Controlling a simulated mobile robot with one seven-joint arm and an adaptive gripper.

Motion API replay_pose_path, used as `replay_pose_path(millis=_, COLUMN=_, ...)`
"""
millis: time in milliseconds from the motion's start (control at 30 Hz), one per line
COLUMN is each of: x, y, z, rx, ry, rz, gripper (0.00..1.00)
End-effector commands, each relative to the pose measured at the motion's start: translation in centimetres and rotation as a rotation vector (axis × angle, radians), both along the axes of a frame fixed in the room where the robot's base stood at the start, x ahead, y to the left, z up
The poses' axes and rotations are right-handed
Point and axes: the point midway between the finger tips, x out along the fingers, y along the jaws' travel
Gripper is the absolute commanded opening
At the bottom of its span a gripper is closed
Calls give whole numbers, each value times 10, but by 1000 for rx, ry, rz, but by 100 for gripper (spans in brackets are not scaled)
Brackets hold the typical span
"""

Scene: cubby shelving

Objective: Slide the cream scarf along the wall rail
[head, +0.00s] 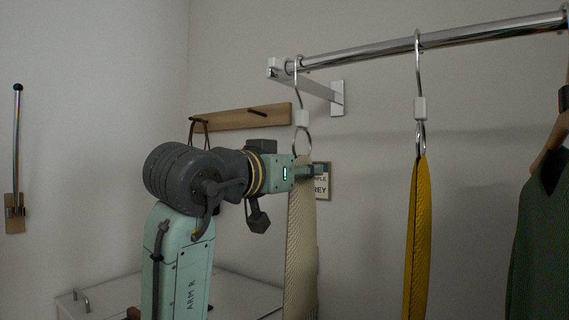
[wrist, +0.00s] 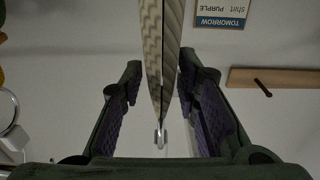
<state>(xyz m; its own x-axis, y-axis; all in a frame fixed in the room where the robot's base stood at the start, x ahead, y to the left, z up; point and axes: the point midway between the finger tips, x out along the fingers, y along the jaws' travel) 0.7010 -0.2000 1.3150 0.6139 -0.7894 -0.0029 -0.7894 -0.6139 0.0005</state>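The cream scarf (head: 301,245) hangs from a ring and hook (head: 298,85) near the left end of the chrome wall rail (head: 430,42). My gripper (head: 312,171) is at the scarf's upper part, just below the ring. In the wrist view, which is upside down, the scarf (wrist: 160,50) runs between the two fingers of my gripper (wrist: 160,75). The fingers are apart, with a visible gap on each side of the cloth. Part of the scarf's top is hidden by the gripper in the head view.
A yellow scarf (head: 417,235) hangs further right on the rail, and a green garment (head: 540,245) hangs at the far right. The rail's white bracket (head: 337,98) is at its left end. A wooden peg board (head: 240,116) and a small sign (head: 323,185) are on the wall behind.

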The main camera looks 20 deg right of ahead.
Motion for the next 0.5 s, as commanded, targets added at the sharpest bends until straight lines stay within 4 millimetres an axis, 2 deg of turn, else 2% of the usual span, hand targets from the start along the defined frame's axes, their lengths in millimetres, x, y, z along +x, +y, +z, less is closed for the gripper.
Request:
replay_pose_path(millis=200, x=19, y=-24, z=1, rx=-1, ry=2, rz=1, gripper=29)
replay_pose_path(millis=500, x=26, y=-33, z=0, rx=-1, ry=-2, rz=2, gripper=29)
